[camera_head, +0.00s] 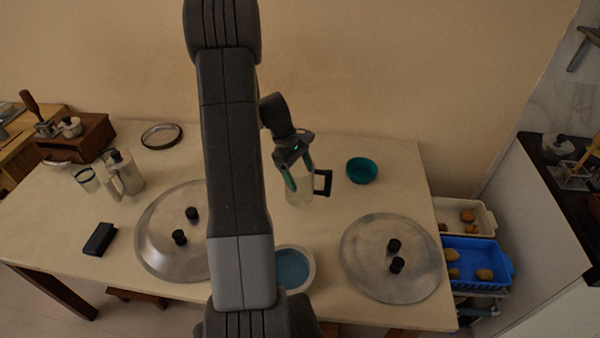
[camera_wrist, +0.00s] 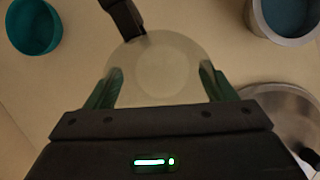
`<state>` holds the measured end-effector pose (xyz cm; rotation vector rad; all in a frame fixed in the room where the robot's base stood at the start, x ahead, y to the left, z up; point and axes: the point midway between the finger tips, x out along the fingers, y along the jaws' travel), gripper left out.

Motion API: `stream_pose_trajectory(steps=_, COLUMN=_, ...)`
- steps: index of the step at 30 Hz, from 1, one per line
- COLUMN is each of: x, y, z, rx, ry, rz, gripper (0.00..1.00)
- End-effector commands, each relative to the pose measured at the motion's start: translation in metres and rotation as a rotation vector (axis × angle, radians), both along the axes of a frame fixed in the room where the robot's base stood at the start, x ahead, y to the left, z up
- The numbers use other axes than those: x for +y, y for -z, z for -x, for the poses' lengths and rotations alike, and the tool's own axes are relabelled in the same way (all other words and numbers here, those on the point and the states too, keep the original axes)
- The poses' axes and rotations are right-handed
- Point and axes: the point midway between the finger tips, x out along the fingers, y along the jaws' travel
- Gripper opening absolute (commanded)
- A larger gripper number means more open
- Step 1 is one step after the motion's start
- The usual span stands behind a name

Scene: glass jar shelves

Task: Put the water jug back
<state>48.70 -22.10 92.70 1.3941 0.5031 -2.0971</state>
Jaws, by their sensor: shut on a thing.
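The water jug (camera_head: 299,190) is a clear jug with a black handle on its right side in the head view. My gripper (camera_head: 291,168) is shut on the jug from above, with its green-lined fingers on either side of it. In the wrist view the jug (camera_wrist: 160,70) shows as a pale round shape between the fingers of my gripper (camera_wrist: 160,92), its black handle pointing to the top. The jug looks upright over the cream table (camera_head: 330,150). I cannot tell whether its base touches the table.
A teal bowl (camera_head: 362,170) stands right of the jug. A pot with blue contents (camera_head: 293,268) is in front, and large metal lids (camera_head: 358,262) lie on both sides. A metal pitcher (camera_head: 127,174) and a black block (camera_head: 99,239) are at left. Trays (camera_head: 507,262) stand beyond the right edge.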

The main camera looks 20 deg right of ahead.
Motion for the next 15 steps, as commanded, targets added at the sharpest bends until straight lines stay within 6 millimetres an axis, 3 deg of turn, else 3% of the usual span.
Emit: stream_pose_trajectory(steps=15, x=0.0, y=0.04, z=0.0, rx=0.001, ry=0.0, rz=0.0, gripper=0.23)
